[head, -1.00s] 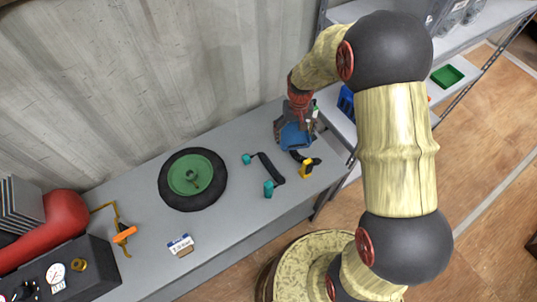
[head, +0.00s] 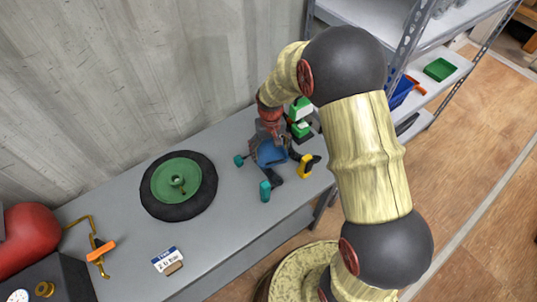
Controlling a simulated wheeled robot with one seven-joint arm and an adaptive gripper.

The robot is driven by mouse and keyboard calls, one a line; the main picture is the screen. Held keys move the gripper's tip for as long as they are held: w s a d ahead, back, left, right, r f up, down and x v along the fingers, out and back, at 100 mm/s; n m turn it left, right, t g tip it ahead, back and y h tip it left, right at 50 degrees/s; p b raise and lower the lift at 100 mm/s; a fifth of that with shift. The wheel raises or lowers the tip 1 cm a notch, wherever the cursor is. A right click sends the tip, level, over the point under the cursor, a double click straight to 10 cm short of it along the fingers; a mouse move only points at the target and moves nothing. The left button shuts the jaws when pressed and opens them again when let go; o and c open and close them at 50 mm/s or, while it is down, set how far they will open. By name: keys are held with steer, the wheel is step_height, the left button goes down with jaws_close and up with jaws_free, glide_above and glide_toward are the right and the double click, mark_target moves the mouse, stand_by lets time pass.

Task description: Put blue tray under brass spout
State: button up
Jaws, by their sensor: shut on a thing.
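The blue tray (head: 272,154) is in my gripper (head: 269,142), over the right part of the grey bench. My gripper is shut on it, and its fingers hide part of the tray. A bent brass-coloured pipe (head: 88,219) with an orange lever (head: 101,250) is at the left end of the bench, far from the tray. It looks like the brass spout. What lies beneath its outlet is unclear.
A black wheel with a green hub (head: 176,181) lies between tray and pipe. A small labelled card (head: 168,260) lies near the front edge. A yellow-and-black tool (head: 307,166) and a green-and-white object (head: 299,120) are close to the tray. A red tank (head: 28,240) stands far left.

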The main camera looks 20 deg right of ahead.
step_height(320, 180, up, 8)
steer(key=d+b, duration=0.1)
steer(key=d, duration=0.1)
step_height(320, 180, up, 4)
steer(key=n, duration=0.3)
glide_above(280, 178)
steer(key=shift+n, duration=0.3)
step_height(280, 178, down, 18)
steer(key=b, duration=0.5)
steer(key=shift+f, duration=0.2)
steer(key=o, duration=0.9)
